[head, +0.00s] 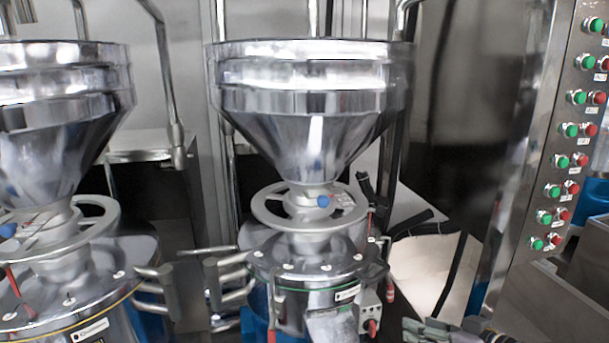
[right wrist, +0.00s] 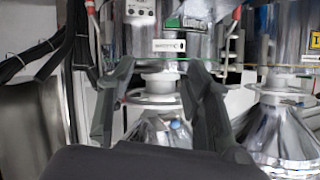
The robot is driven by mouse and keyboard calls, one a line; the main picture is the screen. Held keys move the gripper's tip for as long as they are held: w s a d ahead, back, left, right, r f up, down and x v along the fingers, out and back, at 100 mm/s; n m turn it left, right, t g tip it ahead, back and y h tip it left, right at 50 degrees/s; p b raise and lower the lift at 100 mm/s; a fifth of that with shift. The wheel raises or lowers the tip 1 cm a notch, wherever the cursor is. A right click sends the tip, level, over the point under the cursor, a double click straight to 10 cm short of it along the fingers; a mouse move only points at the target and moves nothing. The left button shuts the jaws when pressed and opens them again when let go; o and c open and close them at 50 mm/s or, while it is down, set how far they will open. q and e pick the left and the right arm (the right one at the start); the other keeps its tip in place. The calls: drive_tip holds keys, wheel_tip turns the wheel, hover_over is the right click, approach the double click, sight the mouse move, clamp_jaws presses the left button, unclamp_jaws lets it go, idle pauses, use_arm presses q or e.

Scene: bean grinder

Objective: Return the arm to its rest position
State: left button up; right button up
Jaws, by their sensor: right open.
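The middle bean grinder (head: 305,255) stands in front of me in the head view. It has a shiny steel hopper (head: 312,110), a grey handwheel (head: 310,208) and a blue knob (head: 323,201). My right gripper (head: 420,328) shows only in part at the bottom edge, right of the grinder's lower body. In the right wrist view its two dark fingers (right wrist: 160,88) are spread apart with nothing held between them. The grinder shows upside down beyond them, with its hopper (right wrist: 155,145) low in the picture. My left gripper is not in view.
A second grinder (head: 60,250) stands at the left. A steel control panel (head: 560,150) with green and red buttons rises at the right. Dark hoses (head: 400,222) hang behind the middle grinder. Metal handles (head: 225,280) stick out between the two grinders.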

drive_tip(key=s+a+f+g+h, duration=0.2)
drive_tip(key=s+a+f+g, duration=0.25)
drive_tip(key=s+f, duration=0.8)
drive_tip(key=s+f+m+g+h, duration=0.1)
drive_tip(key=s+f+h, duration=0.15)
drive_tip(key=s, duration=0.55)
drive_tip(key=s+f+m+g+h, duration=0.15)
drive_tip(key=s+f, duration=0.25)
drive_tip(key=s, duration=0.4)
wheel_tip(320, 180, down, 31)
drive_tip(key=s+d+n+g+b, duration=0.1)
drive_tip(key=s+g+b, duration=0.1)
drive_tip(key=s+b, duration=0.15)
drive_tip(key=s+d+f+g+b, duration=0.1)
drive_tip(key=s+d+f+b, duration=0.2)
drive_tip(key=s+f, duration=1.2)
wheel_tip(320, 180, down, 3)
drive_tip(key=shift+s+f+h, duration=0.1)
drive_tip(key=shift+s+h, duration=0.15)
drive_tip(key=shift+h, duration=0.05)
